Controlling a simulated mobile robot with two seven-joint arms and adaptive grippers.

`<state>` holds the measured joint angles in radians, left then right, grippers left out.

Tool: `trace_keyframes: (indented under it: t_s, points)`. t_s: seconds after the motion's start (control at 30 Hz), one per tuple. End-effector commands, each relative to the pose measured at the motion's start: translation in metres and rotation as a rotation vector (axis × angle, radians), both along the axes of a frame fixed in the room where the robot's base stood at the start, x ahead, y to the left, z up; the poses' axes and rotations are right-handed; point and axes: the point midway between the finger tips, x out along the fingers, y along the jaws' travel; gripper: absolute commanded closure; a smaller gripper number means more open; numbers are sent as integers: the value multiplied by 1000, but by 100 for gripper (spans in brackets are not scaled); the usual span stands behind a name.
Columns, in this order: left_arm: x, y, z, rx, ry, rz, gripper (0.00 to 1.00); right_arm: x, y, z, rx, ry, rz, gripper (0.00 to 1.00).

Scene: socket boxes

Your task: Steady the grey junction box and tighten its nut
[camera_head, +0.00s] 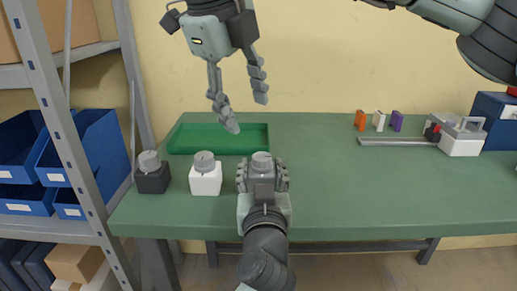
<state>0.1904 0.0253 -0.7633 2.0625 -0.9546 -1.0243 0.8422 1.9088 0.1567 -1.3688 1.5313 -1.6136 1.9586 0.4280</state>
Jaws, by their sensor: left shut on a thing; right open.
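The grey junction box (263,171) stands upright near the front edge of the green table, with its round grey nut (262,160) on top. My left gripper (262,181) comes up from below and is shut on the box, one finger on each side; the gripper hides most of the box's front. My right gripper (246,116) hangs above the table from the top of the view. It is open and empty, fingers down, above and a little left of the nut, apart from it.
A black box (153,181) and a white box (205,181), each with a grey nut, stand to the left. A green tray (184,139) lies behind. Orange, white and purple blocks (396,121) and a grey-and-white device (461,138) are back right. The table's right front is clear.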

Motion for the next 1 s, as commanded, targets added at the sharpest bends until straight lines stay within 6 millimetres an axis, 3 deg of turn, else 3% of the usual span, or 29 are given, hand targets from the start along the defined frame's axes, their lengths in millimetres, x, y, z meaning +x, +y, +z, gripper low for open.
trace_keyframes:
  t_s: [0.3,0.5,0.8,1.0]
  points:
    - [0,0,0,0,0,0,85,4,5,1,-281,180,724,45]
    - [0,0,0,0,0,0,85,5,7,2,-424,287,1116,45]
    - [0,0,0,0,0,0,85,7,8,-1,-509,363,1379,45]
    - [0,0,0,0,0,0,85,14,1,-24,-512,368,1391,45]
